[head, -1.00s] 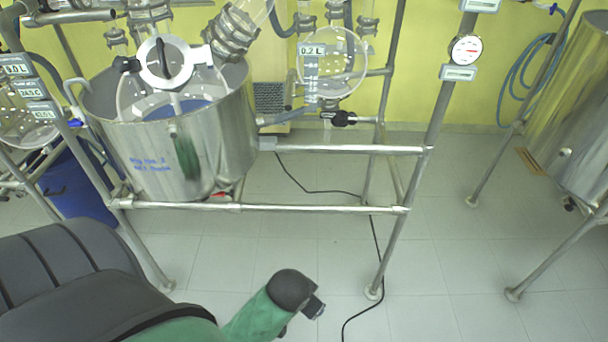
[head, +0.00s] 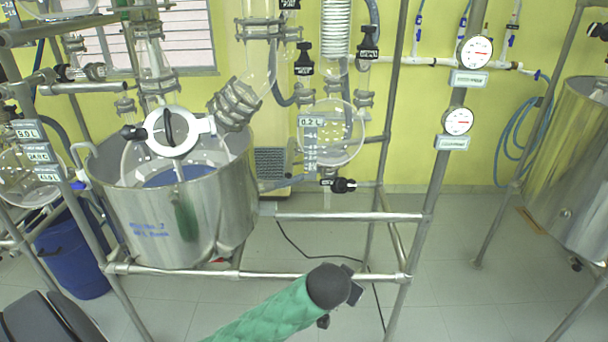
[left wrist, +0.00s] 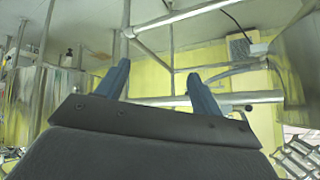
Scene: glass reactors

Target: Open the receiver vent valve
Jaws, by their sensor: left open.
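The receiver is a round glass flask (head: 335,138) marked 0.2 L in the head view. Above it, two black-handled valves with tags show, a left one (head: 303,60) and a right one (head: 367,42); the tags are too small to read, so I cannot tell which is the vent. Another black-handled valve (head: 342,185) sits under the flask. In the left wrist view my left gripper (left wrist: 158,68) is open, its two blue fingers apart with nothing between them. In the head view my green arm ends low in front of the frame; no fingers show. My right gripper is out of view.
A steel vessel (head: 185,215) stands left on a tubular frame (head: 345,217), whose bars lie between my arm and the flask. Two gauges (head: 458,121) hang on the right post. A larger steel tank (head: 580,165) stands far right. Open floor lies between.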

